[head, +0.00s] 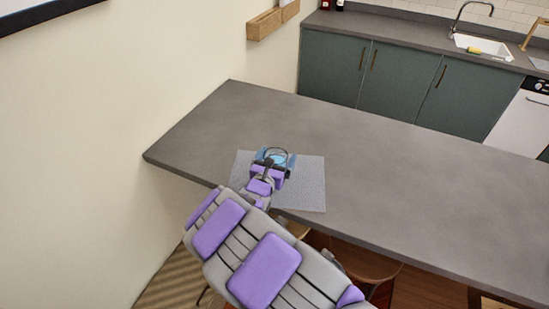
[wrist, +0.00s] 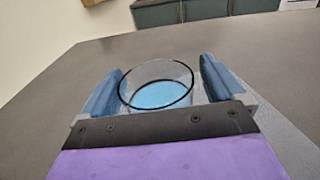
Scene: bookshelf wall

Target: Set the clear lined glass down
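The clear lined glass (wrist: 158,72) has a dark rim and a blue inside. In the wrist view it sits between the two blue fingers of my gripper (wrist: 160,88), one finger close along each side. My gripper appears shut on it. In the head view the glass (head: 276,154) is over the far part of a grey placemat (head: 306,190) on the dark grey counter (head: 375,150), with my gripper (head: 271,162) around it. I cannot tell whether the base of the glass touches the mat; my gripper hides it.
The counter is clear around the mat on both sides. A cream wall (head: 120,110) borders its left end. A wooden chair (head: 360,264) stands below the near edge. Green cabinets (head: 400,80) with a sink (head: 482,45) are at the back right.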

